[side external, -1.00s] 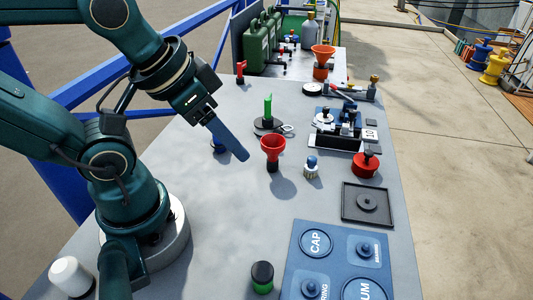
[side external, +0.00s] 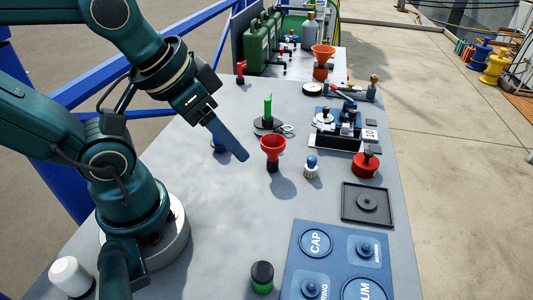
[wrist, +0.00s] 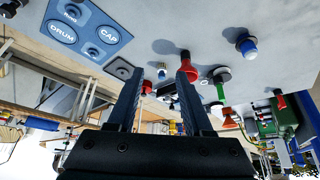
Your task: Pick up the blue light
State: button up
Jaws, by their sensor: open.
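A blue piece (side external: 217,147), which looks like the blue light, stands on the grey table behind my gripper's finger, which hides most of it. In the wrist view a blue piece with a pale end (wrist: 247,46) sits at the upper right, clear of the fingers. A small white piece with a blue top (side external: 312,162) stands right of the red funnel; I cannot tell whether it is a light. It also shows between the fingertips in the wrist view (wrist: 162,71). My gripper (side external: 238,155) is open and empty, above the table. Its fingers (wrist: 158,74) are apart.
A red funnel (side external: 272,144) stands close to the fingertips. A green upright piece (side external: 268,107) is behind it. A red round piece (side external: 366,165), a black tray (side external: 348,214) and a blue labelled board (side external: 330,246) lie to the right. The table's front middle is mostly clear.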

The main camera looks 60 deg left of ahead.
jog(key=o, duration=0.3)
jog(key=shift+o, duration=0.2)
